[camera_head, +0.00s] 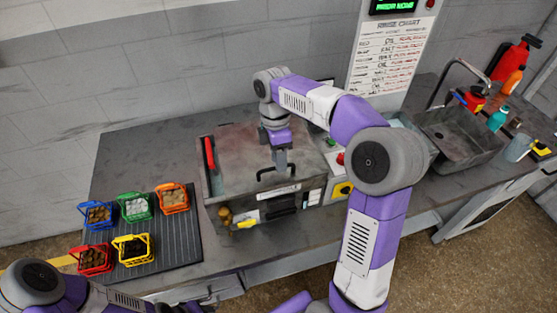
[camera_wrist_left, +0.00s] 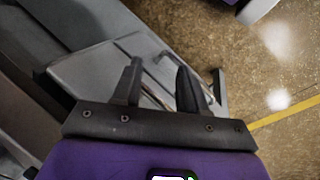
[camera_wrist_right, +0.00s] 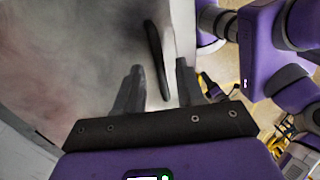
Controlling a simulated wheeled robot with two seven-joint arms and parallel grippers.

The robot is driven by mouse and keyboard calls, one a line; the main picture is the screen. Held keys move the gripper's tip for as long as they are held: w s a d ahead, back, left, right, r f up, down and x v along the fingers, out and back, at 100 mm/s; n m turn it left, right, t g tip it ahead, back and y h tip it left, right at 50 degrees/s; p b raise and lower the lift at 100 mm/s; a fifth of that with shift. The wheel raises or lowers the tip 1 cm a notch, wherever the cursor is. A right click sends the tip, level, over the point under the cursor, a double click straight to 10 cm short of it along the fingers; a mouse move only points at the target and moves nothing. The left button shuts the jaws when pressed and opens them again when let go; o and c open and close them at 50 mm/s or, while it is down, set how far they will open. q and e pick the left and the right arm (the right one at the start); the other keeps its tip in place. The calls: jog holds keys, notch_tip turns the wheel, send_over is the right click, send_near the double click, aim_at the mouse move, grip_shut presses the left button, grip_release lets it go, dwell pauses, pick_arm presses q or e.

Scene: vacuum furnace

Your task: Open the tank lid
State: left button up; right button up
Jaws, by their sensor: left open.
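The tank (camera_head: 205,188) stands on the counter, and its stained grey-brown lid (camera_head: 235,150) lies flat on top, shut. A black bar handle (camera_head: 262,178) sits near the lid's front edge. My right gripper (camera_head: 280,168) points down over this handle. In the right wrist view the handle (camera_wrist_right: 156,55) shows in the gap between the open fingers (camera_wrist_right: 158,78), apart from both. I cannot tell how deep it sits between them. My left gripper (camera_wrist_left: 158,75) is open and empty, low in front of the cabinet; the head view shows only its arm.
Left of the tank, several coloured baskets (camera_head: 135,207) stand on a black ribbed mat (camera_head: 185,240). A red lever (camera_head: 209,153) is at the tank's left side. Right are a control box (camera_head: 342,190) with a red button, a sink (camera_head: 455,140) and bottles. A chart panel (camera_head: 390,55) stands behind.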

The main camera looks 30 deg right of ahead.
jog(key=shift+s+f, duration=0.1)
jog(key=shift+f, duration=0.1)
jog(key=shift+c, duration=0.3)
grip_shut()
jog(key=shift+r, duration=0.1)
